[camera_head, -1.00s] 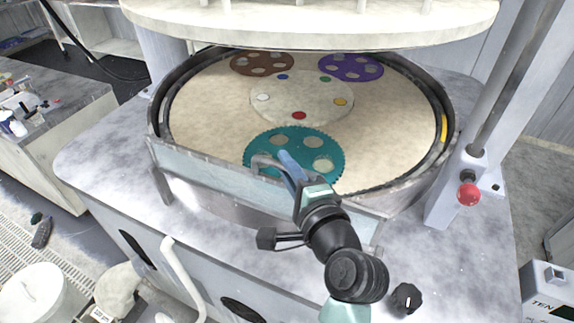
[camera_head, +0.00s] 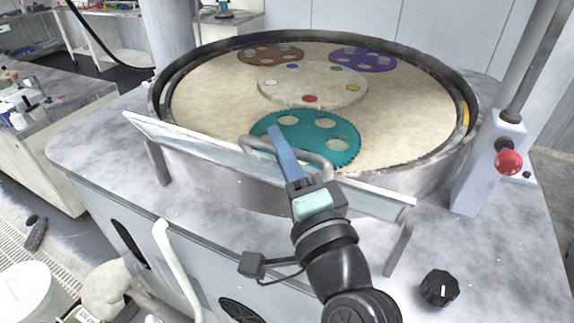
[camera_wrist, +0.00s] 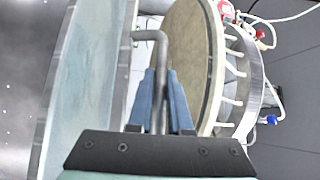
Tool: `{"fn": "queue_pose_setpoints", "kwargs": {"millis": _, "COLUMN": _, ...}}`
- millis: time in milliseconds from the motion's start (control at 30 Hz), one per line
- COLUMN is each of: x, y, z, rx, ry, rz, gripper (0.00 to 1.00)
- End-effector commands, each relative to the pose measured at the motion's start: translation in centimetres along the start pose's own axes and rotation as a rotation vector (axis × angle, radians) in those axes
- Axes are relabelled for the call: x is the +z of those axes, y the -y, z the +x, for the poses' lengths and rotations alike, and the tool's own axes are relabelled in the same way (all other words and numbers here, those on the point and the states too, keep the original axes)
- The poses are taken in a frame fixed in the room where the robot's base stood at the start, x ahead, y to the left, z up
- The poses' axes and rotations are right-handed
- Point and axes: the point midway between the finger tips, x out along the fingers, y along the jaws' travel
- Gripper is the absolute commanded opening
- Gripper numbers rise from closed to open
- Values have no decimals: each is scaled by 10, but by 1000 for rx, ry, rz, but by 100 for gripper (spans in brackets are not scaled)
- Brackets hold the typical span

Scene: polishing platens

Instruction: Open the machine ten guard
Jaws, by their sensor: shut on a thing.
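The guard (camera_head: 190,146) is a long, pale, clear panel in a metal frame along the front of the round polishing machine. It leans outward from the machine's rim, towards me. Its bent grey handle (camera_head: 327,168) stands on the panel. My gripper (camera_head: 275,135) is shut on this handle, with its blue fingers reaching over the panel towards the platen. In the wrist view, the handle bar (camera_wrist: 161,52) runs between the two fingers (camera_wrist: 161,85), and the guard panel (camera_wrist: 88,75) fills the left side.
The lower platen (camera_head: 405,115) carries a teal toothed carrier (camera_head: 290,125), a brown one (camera_head: 258,55) and a purple one (camera_head: 375,60). A red knob (camera_head: 508,162) is on the right post, and a black dial (camera_head: 439,288) is on the front deck. A white hose (camera_head: 175,265) curves at the front.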

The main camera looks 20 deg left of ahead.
Motion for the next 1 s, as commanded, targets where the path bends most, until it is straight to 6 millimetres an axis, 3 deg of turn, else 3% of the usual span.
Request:
{"fn": "queue_pose_setpoints", "kwargs": {"millis": 33, "x": 4, "y": -12, "z": -5, "rx": -24, "ry": -2, "rz": -22, "gripper": 0}}
{"fn": "queue_pose_setpoints", "kwargs": {"millis": 1000, "x": 50, "y": -53, "z": -52, "rx": -417, "ry": 3, "rz": -416, "gripper": 0}}
